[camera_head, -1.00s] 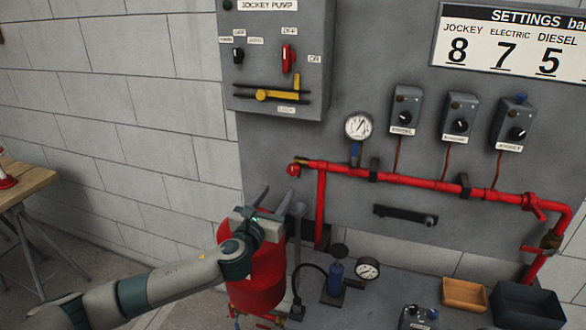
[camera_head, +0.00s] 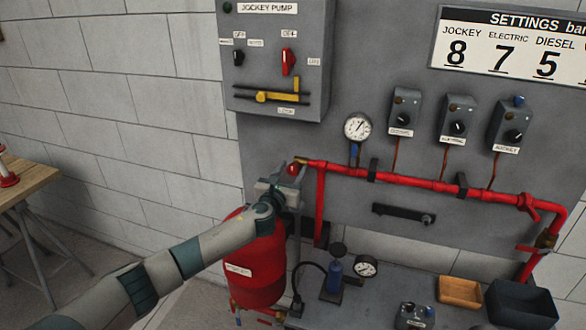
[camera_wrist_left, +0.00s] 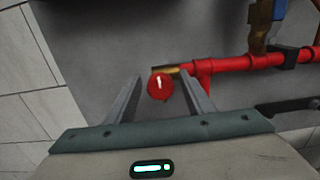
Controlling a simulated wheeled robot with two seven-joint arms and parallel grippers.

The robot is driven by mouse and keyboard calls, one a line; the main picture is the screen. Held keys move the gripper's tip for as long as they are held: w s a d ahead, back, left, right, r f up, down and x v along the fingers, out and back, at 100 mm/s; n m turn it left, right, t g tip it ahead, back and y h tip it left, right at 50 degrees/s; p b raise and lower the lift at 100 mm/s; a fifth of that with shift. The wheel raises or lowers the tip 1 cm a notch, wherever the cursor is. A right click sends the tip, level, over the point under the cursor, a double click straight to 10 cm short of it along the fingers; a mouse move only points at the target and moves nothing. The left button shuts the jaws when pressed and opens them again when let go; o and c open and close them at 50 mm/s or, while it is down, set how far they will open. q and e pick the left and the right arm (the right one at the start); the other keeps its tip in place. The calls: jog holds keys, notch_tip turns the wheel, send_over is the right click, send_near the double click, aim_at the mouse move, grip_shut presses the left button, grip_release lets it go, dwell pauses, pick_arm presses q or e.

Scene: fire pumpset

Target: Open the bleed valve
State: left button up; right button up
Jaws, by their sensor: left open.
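The bleed valve shows as a round red knob (camera_head: 294,169) on a brass fitting at the left end of the red pipe. In the left wrist view the red knob (camera_wrist_left: 160,86) appears between my two fingers, with the brass fitting (camera_wrist_left: 166,70) behind it. My left gripper (camera_head: 281,170) is open, and its fingers (camera_wrist_left: 160,92) stand to either side of the knob in that view. I cannot tell whether they touch it. The gripper hides part of the knob's surroundings in the head view. My right gripper is not in view.
The red pipe (camera_head: 400,181) runs right along the grey panel, with a pressure gauge (camera_head: 357,127) above it. A red tank (camera_head: 255,265) stands below my left arm. A bench with a loose gauge (camera_head: 366,266) and an orange tray (camera_head: 460,291) lies lower right.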

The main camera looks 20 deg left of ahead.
pick_arm(q)
jog(key=shift+w, duration=0.45)
jog(key=shift+c, duration=0.2)
jog(key=c, duration=0.9)
jog(key=shift+c, duration=0.2)
